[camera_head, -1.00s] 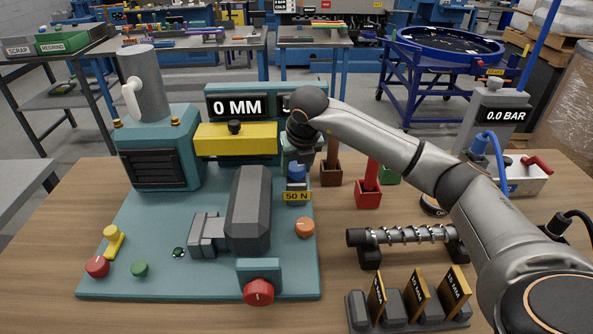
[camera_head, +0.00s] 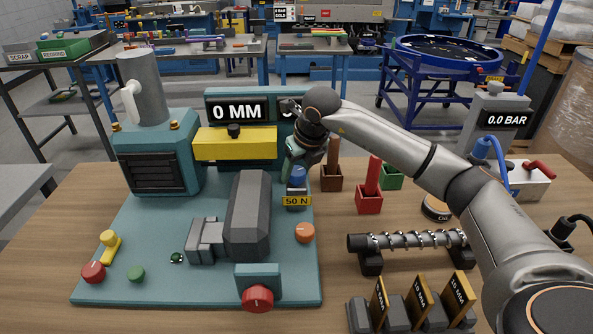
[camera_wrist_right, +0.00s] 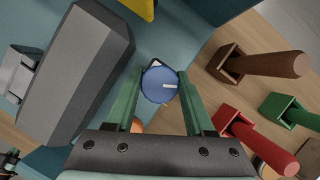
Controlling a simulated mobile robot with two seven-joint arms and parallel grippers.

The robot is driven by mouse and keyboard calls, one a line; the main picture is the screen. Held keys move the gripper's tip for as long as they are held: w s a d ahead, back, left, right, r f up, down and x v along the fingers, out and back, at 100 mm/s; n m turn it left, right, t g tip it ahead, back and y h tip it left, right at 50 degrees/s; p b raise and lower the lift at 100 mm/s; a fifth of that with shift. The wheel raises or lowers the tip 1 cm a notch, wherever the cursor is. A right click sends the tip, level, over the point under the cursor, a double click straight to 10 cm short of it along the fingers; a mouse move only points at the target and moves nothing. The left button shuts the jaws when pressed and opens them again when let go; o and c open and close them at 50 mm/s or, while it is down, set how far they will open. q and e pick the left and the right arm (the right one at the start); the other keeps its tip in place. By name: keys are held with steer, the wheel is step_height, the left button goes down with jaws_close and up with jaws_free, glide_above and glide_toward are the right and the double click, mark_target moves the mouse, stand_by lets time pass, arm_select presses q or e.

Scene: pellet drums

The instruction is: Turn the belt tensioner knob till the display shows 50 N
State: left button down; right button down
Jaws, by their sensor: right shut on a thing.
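The blue tensioner knob (camera_head: 296,176) stands on the right edge of the teal machine, above a yellow "50 N" plate (camera_head: 297,201). My right gripper (camera_head: 295,164) reaches down to it and is shut on it. In the right wrist view the two green fingers lie on either side of the round knob (camera_wrist_right: 159,85), whose white mark points right. A display (camera_head: 237,110) reads "0 MM". A second display (camera_head: 289,106) beside it is mostly hidden behind my arm, so its reading cannot be told. My left gripper is out of view.
A yellow block (camera_head: 235,144) and a grey housing (camera_head: 250,215) stand close left of the knob. An orange knob (camera_head: 305,232) sits just in front. Brown (camera_head: 331,178) and red (camera_head: 369,198) holders with handles stand to the right.

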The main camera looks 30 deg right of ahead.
steer(key=shift+c, duration=1.3)
jaws_free()
steer(key=b+v, duration=0.1)
steer(key=v, duration=1.1)
steer(key=shift+s+r, duration=0.15)
steer(key=shift+r, duration=0.1)
